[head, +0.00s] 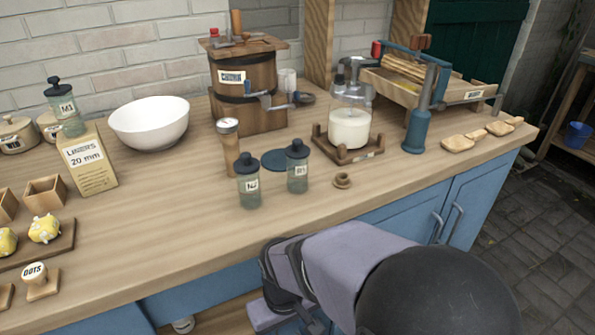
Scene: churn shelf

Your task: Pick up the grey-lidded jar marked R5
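Two small glass jars with dark blue-grey lids stand upright near the front of the counter. The right jar (297,172) has a small label that seems to start with R; its digit is too small to read surely. The left jar (248,190) has a label that seems to start with N. A third dark-lidded jar (68,112), marked M3, stands on a card box at the left. My arm shows at the bottom, in front of the counter and below the jars. My gripper itself does not show.
A blue-grey disc (279,160) lies behind the two jars. A glass vessel on a wooden stand (350,157) is behind.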

